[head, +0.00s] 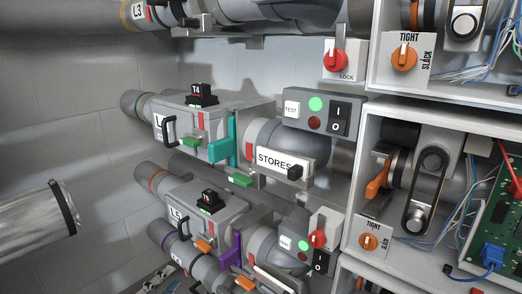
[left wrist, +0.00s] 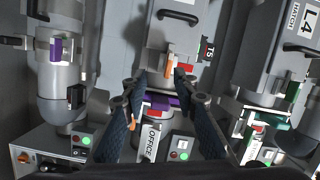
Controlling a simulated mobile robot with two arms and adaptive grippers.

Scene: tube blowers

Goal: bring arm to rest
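My left gripper (left wrist: 160,74) is open in the left wrist view, its two dark fingers spread with a clear gap. No object is held between the fingers. An orange lever (left wrist: 168,66) shows beyond the fingertips, and a purple bar (left wrist: 161,101) shows through the gap; I cannot tell whether either is touched. In the head view, a pale cylindrical link of my arm (head: 38,221) enters from the left, apart from the tube units. My right gripper is in neither view.
Tube units with a teal handle (head: 225,138), a purple handle (head: 231,251) and a STORES label (head: 274,160) fill the middle. Open cabinets (head: 366,150) with wiring stand at the right. The wall side (head: 70,120) at the left is clear. An OFFICE-labelled tube (left wrist: 152,141) lies below my fingers.

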